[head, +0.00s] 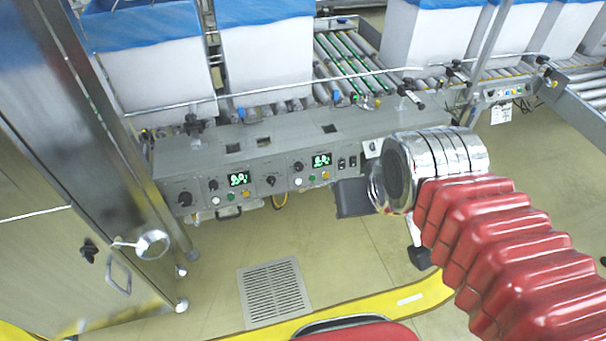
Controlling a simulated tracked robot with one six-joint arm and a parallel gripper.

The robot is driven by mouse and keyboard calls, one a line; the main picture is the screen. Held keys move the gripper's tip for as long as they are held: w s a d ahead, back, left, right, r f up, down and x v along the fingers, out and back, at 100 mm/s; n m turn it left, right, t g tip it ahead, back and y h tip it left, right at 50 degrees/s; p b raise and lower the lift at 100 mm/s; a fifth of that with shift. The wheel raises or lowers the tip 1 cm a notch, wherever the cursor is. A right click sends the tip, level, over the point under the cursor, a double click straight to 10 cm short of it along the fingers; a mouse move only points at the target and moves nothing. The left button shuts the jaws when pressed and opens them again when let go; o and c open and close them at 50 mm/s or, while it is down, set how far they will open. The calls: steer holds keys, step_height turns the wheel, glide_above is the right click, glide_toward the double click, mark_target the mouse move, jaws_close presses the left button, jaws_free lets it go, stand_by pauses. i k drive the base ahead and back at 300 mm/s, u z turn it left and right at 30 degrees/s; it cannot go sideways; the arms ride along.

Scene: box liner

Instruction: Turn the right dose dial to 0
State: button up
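A grey control panel (250,196) runs along the front of the conveyor. Its right half has a larger black dial (271,181), a smaller black dial (298,167) and a green-lit display (321,160). I cannot tell which is the dose dial; labels and pointer settings are too small to read. Its left half has a similar larger dial (184,199), smaller dial (213,185) and display (239,179). My gripper (355,198) is a dark shape beyond the silver end of my red arm, right of and below the dials and apparently apart from them. Its fingers cannot be made out.
Small coloured buttons (230,197) sit below the displays. White boxes with blue liners (265,55) stand on the rollers behind. A metal cabinet (60,220) with a handle stands at left. A floor grate (274,290) and yellow line lie in front; the floor before the panel is clear.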

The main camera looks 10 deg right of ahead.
mark_target(298, 165)
steer(key=u, duration=0.85)
steer(key=i, duration=1)
steer(key=z, duration=0.05)
